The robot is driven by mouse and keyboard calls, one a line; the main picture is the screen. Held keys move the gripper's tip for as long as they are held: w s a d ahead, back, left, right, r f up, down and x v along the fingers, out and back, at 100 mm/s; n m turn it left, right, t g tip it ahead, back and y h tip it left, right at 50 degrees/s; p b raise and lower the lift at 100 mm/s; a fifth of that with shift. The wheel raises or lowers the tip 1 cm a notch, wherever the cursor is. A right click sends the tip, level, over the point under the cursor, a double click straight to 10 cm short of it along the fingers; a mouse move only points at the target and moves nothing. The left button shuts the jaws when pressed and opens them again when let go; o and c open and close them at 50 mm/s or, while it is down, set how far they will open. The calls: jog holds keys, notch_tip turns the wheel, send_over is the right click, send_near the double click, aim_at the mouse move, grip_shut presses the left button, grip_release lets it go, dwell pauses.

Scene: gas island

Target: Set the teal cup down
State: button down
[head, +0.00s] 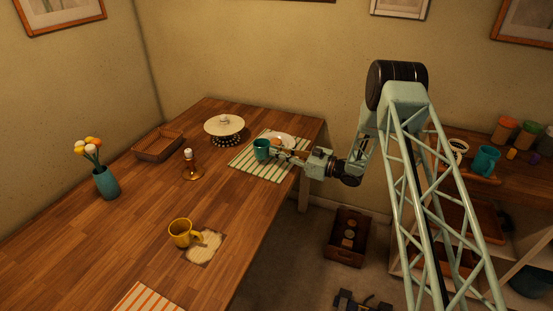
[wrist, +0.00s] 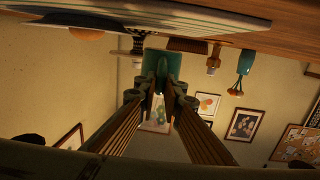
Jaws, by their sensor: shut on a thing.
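The teal cup (head: 262,149) is upright at the left part of the green-striped placemat (head: 245,166) on the wooden table. My gripper (head: 277,154) reaches in from the right and is shut on the cup. The wrist view is upside down; there the teal cup (wrist: 150,62) is at the fingertips of my gripper (wrist: 163,88), with its handle between the fingers. I cannot tell whether the cup's base touches the placemat or is slightly above it.
A plate (head: 281,140) with food lies beside the cup. Another teal mug (head: 487,160) sits on the right shelf. Bare tabletop lies between.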

jog(key=shift+f+b, duration=0.4)
jog(key=shift+f, duration=1.35)
jog(key=shift+f, duration=0.15)
jog(key=c, duration=2.7)
grip_release()
jog(key=shift+c, duration=0.2)
jog(key=shift+s+d+r, duration=0.2)
jog(key=shift+s+d, duration=0.05)
jog(key=shift+d, duration=0.3)
jog(key=p+v, duration=0.1)
jog(key=v, duration=1)
jog(key=shift+w, duration=0.1)
